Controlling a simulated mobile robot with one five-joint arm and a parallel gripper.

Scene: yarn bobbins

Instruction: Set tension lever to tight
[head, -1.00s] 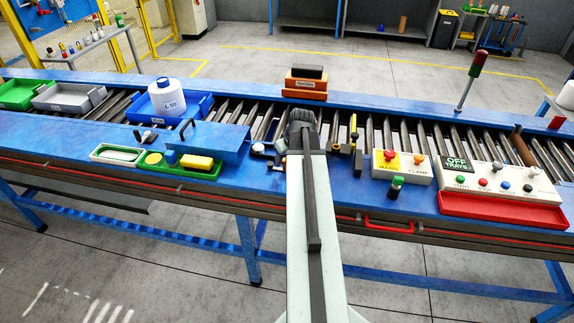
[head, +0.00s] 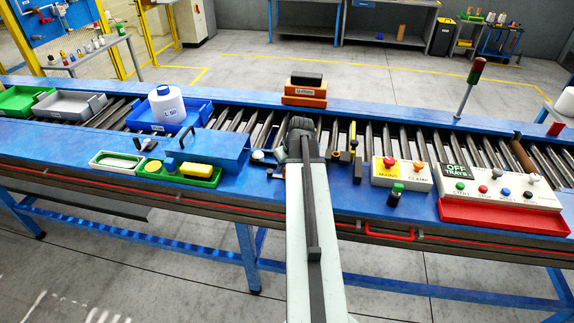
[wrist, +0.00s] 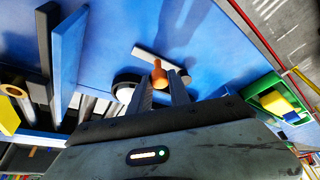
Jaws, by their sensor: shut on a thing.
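In the wrist view, a pale grey lever bar (wrist: 170,64) with an orange knob (wrist: 158,74) sits over the blue bench top. My gripper (wrist: 161,82) has one finger on each side of the knob and is shut on it. A round white-and-dark part (wrist: 126,86) lies beside the left finger, partly hidden by it. In the head view my arm covers the gripper and most of the lever. I cannot read any tight or loose mark.
A blue cover (head: 222,153) and a green tray (head: 190,177) stand left of my arm. The control box (head: 402,177) and the button panel (head: 500,190) stand to the right. Rollers run behind, with an orange block (head: 305,93) at the far rail.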

